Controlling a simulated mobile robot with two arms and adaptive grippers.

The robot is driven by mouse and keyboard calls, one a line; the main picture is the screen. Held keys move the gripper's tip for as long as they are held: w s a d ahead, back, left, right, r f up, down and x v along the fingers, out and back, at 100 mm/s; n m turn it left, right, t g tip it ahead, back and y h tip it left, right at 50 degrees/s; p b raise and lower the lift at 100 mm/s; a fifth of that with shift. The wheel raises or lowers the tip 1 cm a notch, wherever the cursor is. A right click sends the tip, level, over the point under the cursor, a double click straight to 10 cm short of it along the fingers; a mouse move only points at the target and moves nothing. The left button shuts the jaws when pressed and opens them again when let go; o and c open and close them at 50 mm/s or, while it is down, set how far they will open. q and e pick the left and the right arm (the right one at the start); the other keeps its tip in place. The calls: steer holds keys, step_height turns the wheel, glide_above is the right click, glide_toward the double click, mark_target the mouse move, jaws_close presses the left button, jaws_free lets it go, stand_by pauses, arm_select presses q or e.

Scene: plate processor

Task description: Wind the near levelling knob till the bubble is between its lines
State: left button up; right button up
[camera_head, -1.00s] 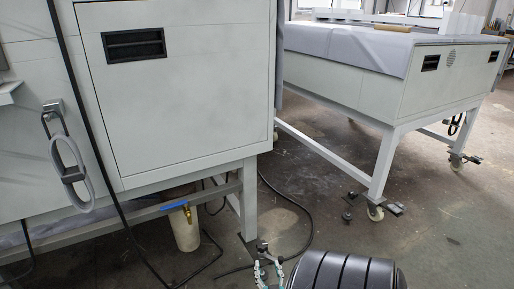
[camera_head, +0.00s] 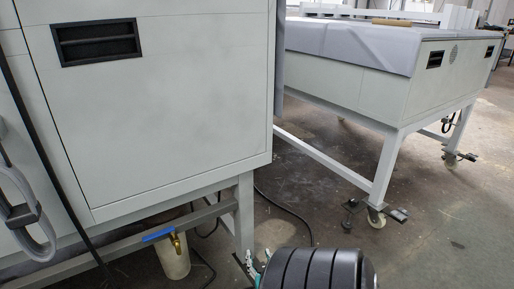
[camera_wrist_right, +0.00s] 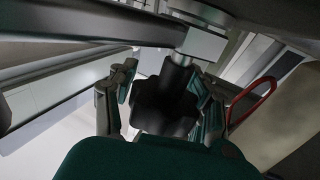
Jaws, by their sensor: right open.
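In the right wrist view a black lobed knob (camera_wrist_right: 163,105) hangs on a short stem under a pale metal block. It sits between the two fingers of my right gripper (camera_wrist_right: 162,102), one finger on each side. The fingers are apart, and I cannot tell whether either touches the knob. In the head view my right gripper (camera_head: 250,264) is low beside the foot of the near machine's leg (camera_head: 244,215), partly hidden by my black ribbed arm. The knob cannot be made out there. No bubble or lines show. My left gripper is not in view.
The grey-white machine cabinet (camera_head: 150,100) fills the left. A blue-handled valve (camera_head: 165,234) sits over a pale container (camera_head: 173,260). A black cable lies on the floor. A second wheeled machine (camera_head: 400,85) stands at right, with open floor before it.

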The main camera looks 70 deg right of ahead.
jaws_close()
steer(key=shift+a+f, duration=0.1)
stand_by(0.8)
